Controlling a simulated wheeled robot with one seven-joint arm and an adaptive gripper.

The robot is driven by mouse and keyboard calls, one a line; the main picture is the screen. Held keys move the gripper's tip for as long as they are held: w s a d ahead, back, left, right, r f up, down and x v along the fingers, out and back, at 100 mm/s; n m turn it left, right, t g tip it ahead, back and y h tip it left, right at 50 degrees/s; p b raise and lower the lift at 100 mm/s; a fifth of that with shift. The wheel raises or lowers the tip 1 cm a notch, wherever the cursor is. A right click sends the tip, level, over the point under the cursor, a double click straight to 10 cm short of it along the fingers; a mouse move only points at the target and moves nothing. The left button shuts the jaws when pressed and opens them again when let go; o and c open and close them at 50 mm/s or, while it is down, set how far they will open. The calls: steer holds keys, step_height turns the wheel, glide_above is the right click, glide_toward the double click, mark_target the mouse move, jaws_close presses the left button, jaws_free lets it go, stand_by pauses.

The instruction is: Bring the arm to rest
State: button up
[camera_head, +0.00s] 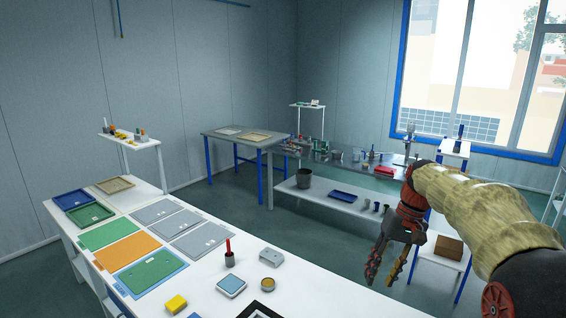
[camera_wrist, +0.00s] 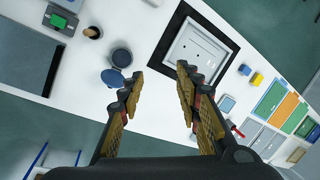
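My gripper (camera_head: 382,279) hangs from my arm at the right of the head view, fingers pointing down, out beyond the right edge of the white table (camera_head: 215,290). In the wrist view my gripper (camera_wrist: 160,77) is open, with a clear gap between its two fingers and nothing held. Below the fingers lies the white table top (camera_wrist: 153,112). A black-framed fixture with a grey panel (camera_wrist: 198,55) lies beyond the fingertips. Only a corner of the black frame (camera_head: 258,311) shows at the bottom of the head view.
A dark cup (camera_wrist: 121,57) and a blue round item (camera_wrist: 112,77) stand near the left finger. A yellow block (camera_head: 176,304), a red-handled tool (camera_head: 229,247) and coloured panels (camera_head: 137,250) are on the table. A grey bench (camera_head: 340,168) stands behind. Floor between is clear.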

steer(key=s+a+r+t+h, duration=0.1)
steer(key=s+a+r+t, duration=0.1)
steer(key=s, duration=0.6)
steer(key=s+a+r+t+h, duration=0.1)
steer(key=s+a, duration=0.2)
steer(key=s, duration=0.4)
steer(key=s+a+f+t+h, duration=0.1)
steer(key=s+f+t, duration=0.2)
steer(key=s, duration=1)
step_height(320, 180, down, 3)
steer(key=shift+s+n+b, duration=0.25)
steer(key=shift+n+b, duration=0.05)
steer(key=shift+b, duration=0.15)
steer(key=shift+c, duration=0.5)
